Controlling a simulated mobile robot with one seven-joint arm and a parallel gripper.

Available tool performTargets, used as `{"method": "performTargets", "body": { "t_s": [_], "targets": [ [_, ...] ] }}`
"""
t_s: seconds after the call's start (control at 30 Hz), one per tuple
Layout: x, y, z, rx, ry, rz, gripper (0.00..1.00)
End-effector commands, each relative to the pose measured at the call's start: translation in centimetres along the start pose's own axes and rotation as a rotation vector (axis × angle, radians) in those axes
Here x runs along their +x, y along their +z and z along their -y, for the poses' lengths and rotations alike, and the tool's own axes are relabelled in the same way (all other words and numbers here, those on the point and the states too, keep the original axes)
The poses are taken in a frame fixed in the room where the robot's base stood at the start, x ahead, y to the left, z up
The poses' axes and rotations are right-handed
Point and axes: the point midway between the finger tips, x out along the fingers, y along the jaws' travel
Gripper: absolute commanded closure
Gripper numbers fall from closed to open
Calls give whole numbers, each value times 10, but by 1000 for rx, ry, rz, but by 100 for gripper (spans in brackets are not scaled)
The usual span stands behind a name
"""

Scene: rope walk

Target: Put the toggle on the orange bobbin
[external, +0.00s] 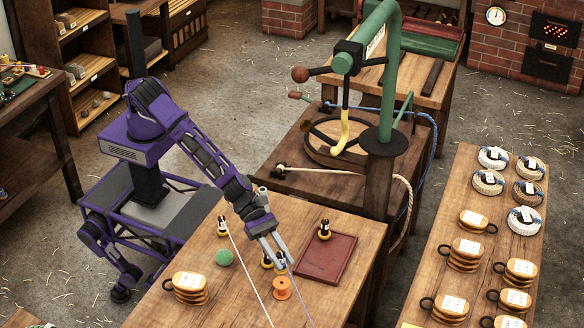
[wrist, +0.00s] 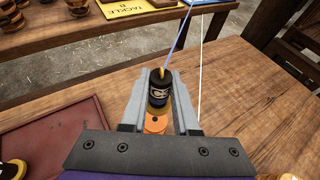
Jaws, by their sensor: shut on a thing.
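In the external view my gripper (external: 275,252) reaches down over the table, and the held piece is partly hidden by the fingers. The orange bobbin (external: 282,289) stands on the table just in front of the fingers. In the wrist view some orange (wrist: 155,124) shows between the fingers, below the toggle. I cannot tell whether toggle and bobbin touch.
White and blue lines cross the table.

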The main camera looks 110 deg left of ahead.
Motion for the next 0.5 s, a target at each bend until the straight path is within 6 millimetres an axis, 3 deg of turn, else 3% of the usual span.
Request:
{"method": "performTargets", "body": {
  "t_s": [0.33, 0.5],
  "targets": [
    [15, -36, 0, -1, 0, 0, 100],
    [17, -39, 0, 0, 0, 3, 100]
  ]
}}
